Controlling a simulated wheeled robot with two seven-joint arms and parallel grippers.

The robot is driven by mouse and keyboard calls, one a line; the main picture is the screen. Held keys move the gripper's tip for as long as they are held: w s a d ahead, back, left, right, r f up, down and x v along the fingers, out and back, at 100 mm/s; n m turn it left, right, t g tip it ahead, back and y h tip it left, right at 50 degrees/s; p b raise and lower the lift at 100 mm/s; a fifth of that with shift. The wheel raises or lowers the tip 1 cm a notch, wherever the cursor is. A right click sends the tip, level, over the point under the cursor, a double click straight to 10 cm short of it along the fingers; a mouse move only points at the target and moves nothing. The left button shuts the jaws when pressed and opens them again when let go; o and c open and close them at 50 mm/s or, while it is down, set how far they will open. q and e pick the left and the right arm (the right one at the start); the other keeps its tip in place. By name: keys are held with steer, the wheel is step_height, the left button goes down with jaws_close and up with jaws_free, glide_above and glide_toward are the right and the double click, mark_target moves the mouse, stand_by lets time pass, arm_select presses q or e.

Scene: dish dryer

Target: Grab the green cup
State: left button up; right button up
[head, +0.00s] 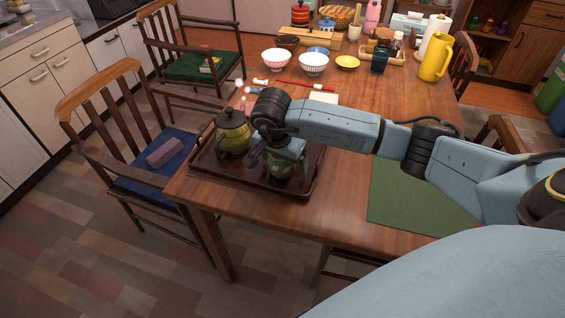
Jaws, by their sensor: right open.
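The green cup (279,170) stands on a dark tray (236,179) near the table's left front corner. My right gripper (270,162) is over the cup, coming in from the right, and hides part of it. The gripper's fingers are at the cup's upper part; I cannot tell whether they touch it. The right gripper is open. A green and yellow teapot (234,135) with a dark lid stands on the same tray, just left of my gripper. My left gripper is not in view.
A green placemat (415,197) lies right of the tray, under my right arm. Bowls (314,63), a yellow pitcher (436,58) and several other items stand farther back. A chair with a blue cushion (150,176) is left of the table. Bare wood lies in front of the placemat.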

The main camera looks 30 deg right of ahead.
steer(key=shift+c, duration=0.4)
steer(key=shift+r, duration=0.1)
steer(key=c, duration=1.1)
